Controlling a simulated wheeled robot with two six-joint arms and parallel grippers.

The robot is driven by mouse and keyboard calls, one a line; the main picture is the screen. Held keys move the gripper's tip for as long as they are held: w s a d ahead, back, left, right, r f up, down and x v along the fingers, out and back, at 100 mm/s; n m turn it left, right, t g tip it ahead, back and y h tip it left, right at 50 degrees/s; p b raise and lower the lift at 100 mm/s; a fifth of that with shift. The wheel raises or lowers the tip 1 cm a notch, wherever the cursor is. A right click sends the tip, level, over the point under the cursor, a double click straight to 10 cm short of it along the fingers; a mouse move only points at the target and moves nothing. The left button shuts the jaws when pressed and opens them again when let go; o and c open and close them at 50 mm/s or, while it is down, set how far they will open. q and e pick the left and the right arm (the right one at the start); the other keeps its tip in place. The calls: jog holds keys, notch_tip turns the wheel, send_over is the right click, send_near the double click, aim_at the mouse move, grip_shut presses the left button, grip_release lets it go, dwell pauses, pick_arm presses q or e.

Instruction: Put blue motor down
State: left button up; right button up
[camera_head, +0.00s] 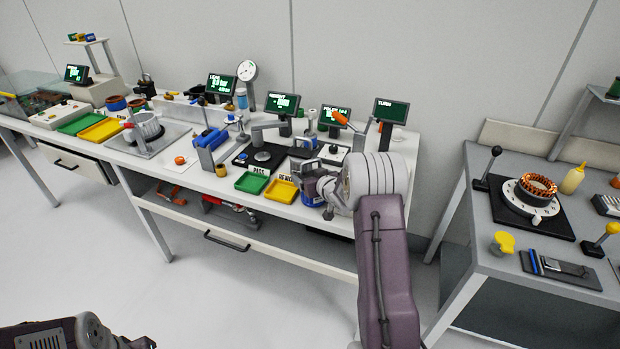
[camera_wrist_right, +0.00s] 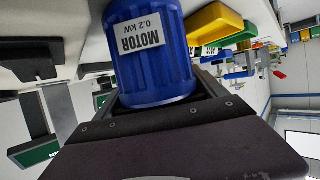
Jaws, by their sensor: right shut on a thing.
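The blue motor (camera_wrist_right: 150,60) fills the upper middle of the right wrist view, with a white label reading MOTOR 0.2 KW. In the head view the blue motor (camera_head: 308,188) shows at the front edge of the long workbench (camera_head: 232,205), partly hidden by my right gripper (camera_head: 328,190). My right gripper is shut on the motor. Whether the motor touches the bench top cannot be told. Part of my left arm (camera_head: 75,335) shows at the bottom left of the head view; its jaws cannot be made out.
A green tray (camera_head: 251,182) and a yellow tray (camera_head: 281,192) lie left of the motor, by PASS and REWORK labels. Black fixtures and small screens (camera_head: 283,103) stand behind. A grey table (camera_head: 500,262) with a copper-wound stator (camera_head: 537,186) is at the right.

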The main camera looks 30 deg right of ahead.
dwell(0.3)
jog(key=o, duration=2)
jog(key=shift+f, duration=0.1)
jog(key=shift+s+r, duration=0.2)
jog(key=shift+r, duration=0.1)
jog(key=d+v, duration=0.1)
jog(key=v, duration=1.1)
jog(key=s+a+f+g, duration=0.5)
jog(key=s+a, duration=0.4)
jog(key=s, duration=0.2)
jog(key=s+a+f+g+y, duration=0.1)
jog(key=s+a+f+g, duration=0.4)
jog(key=s, duration=0.7)
jog(key=a+g, duration=0.2)
jog(key=a, duration=0.2)
jog(key=shift+a+n, duration=0.4)
